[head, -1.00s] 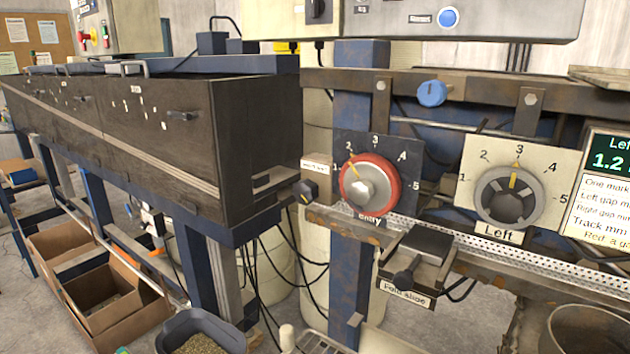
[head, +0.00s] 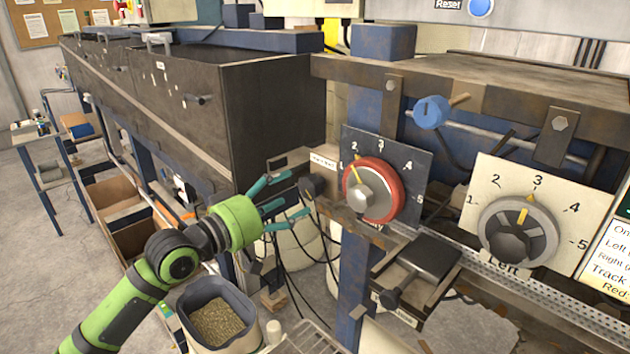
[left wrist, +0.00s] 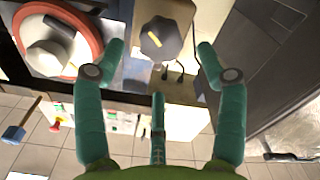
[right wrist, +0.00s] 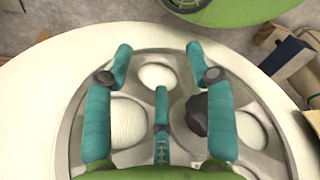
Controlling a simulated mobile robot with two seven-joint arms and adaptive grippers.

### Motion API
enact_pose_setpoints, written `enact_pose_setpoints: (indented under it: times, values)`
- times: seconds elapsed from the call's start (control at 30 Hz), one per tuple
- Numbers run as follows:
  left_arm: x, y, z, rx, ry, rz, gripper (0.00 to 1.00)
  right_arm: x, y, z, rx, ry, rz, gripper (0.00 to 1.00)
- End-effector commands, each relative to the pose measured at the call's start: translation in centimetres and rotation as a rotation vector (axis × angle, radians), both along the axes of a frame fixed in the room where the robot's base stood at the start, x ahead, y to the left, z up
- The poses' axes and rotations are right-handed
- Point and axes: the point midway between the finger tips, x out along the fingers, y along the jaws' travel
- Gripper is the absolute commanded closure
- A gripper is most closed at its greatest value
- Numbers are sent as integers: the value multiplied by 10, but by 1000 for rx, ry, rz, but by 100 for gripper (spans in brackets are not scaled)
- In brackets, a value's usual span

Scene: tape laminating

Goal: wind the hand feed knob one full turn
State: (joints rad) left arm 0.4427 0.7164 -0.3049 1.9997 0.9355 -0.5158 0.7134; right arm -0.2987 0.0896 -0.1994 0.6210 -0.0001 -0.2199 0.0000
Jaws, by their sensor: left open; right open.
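The hand feed knob (head: 312,187) is a small dark knob below a white label, left of the red-rimmed entry dial (head: 372,190). In the left wrist view the dark knob (left wrist: 161,39) carries a yellow mark and sits between my fingertips, with gaps on both sides. My left gripper (head: 292,194) is open, pointing at the knob, and its fingers partly overlap the knob's surroundings in the head view. It also shows open in the left wrist view (left wrist: 160,55). My right gripper (right wrist: 157,58) is open and empty, over a metal spoked hub (right wrist: 70,135). It is outside the head view.
The left dial (head: 517,230) stands to the right, with the fold slide (head: 425,258) below and between the dials. A blue knob (head: 431,112) is above. A long dark oven-like housing (head: 270,110) runs behind my left arm. A bin of granules (head: 218,322) stands below.

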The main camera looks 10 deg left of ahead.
Motion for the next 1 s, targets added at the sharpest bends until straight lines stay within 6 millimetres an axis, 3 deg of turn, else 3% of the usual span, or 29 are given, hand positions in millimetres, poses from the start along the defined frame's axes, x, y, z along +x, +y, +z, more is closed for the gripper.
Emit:
enact_pose_setpoints:
  times: [0.4, 0.77, 0.9, 1.0]
  values:
    - [48, -31, 2, 0, -1, 2, 28, -2, 15, 25, 18, 3, -4, 44]
    - [52, -34, -1, 2, -1, 3, 28, -2, 10, 25, 13, 4, -3, 44]
    - [52, -34, -1, 2, -2, 3, 84, -2, 8, 25, 10, 3, -2, 44]
    - [52, -33, 0, 2, -3, 4, 85, -2, 6, 25, 9, 4, -1, 44]
